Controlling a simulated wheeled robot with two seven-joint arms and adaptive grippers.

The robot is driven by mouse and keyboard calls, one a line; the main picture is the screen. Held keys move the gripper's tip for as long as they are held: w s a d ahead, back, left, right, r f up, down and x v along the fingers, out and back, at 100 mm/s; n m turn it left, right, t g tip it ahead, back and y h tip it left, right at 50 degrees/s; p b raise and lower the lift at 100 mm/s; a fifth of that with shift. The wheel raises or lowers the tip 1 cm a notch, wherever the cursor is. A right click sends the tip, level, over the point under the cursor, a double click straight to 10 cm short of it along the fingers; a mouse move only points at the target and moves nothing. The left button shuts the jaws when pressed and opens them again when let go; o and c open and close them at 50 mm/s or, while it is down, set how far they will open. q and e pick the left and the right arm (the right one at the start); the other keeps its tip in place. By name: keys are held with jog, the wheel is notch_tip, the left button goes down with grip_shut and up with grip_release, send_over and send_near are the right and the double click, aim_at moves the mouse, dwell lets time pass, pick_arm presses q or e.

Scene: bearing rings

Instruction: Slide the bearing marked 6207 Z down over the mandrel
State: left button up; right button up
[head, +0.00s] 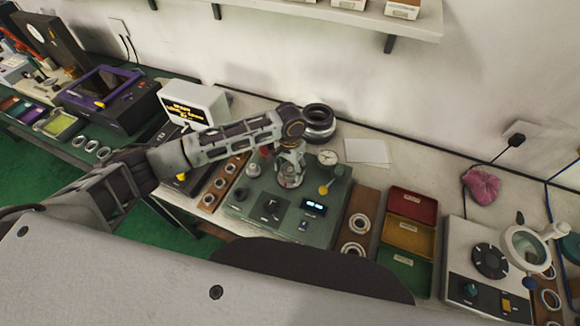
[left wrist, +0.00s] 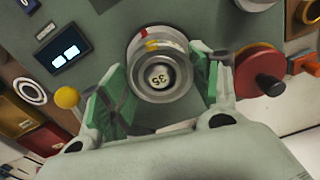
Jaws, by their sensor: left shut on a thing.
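My left gripper (head: 290,168) is over the green-grey machine (head: 258,196) in the head view. In the left wrist view its green-padded fingers (left wrist: 162,88) are shut on a silver bearing ring (left wrist: 184,62), one finger on each side. The ring has yellow and red marks, but I cannot read its lettering. The mandrel top (left wrist: 158,77), marked 35, shows inside the ring. The ring appears around or directly above the mandrel; I cannot tell how far down it sits. My right gripper is not in view.
Brown racks with rings stand left (head: 221,184) and right (head: 357,229) of the machine. Red, yellow and green bins (head: 408,235) are farther right. A yellow knob (left wrist: 67,97) and a red disc with a black knob (left wrist: 259,72) are close to the fingers.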

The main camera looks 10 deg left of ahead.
pick_arm(q)
jog(key=o, duration=1.4)
jog(key=shift+c, duration=0.2)
jog(key=shift+r, duration=0.15)
notch_tip(320, 180, up, 12)
jog(key=shift+s+f, duration=0.1)
jog(key=shift+f, duration=0.1)
dwell(0.4)
